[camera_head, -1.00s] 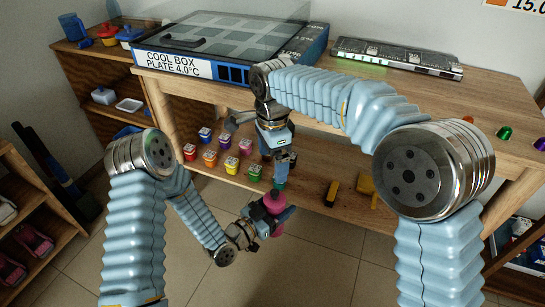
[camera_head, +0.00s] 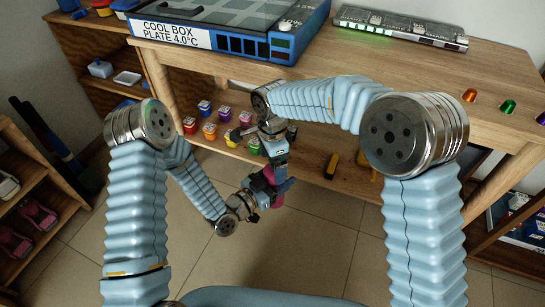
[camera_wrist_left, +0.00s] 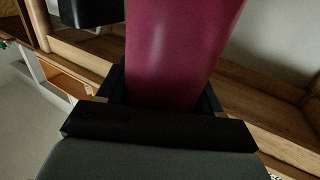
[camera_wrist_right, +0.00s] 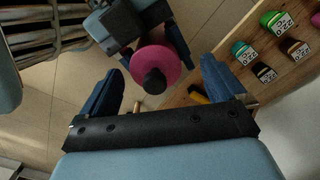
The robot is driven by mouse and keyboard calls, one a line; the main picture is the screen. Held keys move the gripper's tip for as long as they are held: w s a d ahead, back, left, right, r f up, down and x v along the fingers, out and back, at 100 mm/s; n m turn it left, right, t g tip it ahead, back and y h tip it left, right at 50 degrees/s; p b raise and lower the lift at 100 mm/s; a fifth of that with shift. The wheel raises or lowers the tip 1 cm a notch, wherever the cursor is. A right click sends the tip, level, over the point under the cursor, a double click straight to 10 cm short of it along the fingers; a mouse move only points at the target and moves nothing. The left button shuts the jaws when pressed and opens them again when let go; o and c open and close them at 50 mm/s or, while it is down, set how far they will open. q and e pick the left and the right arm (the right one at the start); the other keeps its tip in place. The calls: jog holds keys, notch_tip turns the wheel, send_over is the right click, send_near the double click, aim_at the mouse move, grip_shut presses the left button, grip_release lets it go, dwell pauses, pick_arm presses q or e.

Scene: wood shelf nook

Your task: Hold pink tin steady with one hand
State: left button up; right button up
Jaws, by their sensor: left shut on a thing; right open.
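The pink tin (camera_head: 267,187) is held in the air in front of the shelf table, partly hidden by my grippers. My left gripper (camera_head: 262,193) is shut on it. In the left wrist view the tin's pink side (camera_wrist_left: 175,50) fills the space between the fingers. In the right wrist view the tin's round pink top (camera_wrist_right: 170,68) with a black knob (camera_wrist_right: 154,81) faces the camera. My right gripper (camera_head: 281,172) is open close above the tin. In the right wrist view the top shows between its spread fingers, and I see no contact.
Several small coloured tubs (camera_head: 208,130) stand on the lower shelf behind my grippers. Yellow tools (camera_head: 332,165) lie to their right. The cool box (camera_head: 225,35) and a long lit device (camera_head: 400,28) sit on the tabletop (camera_head: 420,65). The floor (camera_head: 310,245) in front is clear.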

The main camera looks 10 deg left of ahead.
grip_shut()
dwell(0.5)
jog(key=shift+r, duration=0.2)
dwell(0.3)
jog(key=shift+r, duration=0.95)
jog(key=shift+r, duration=0.1)
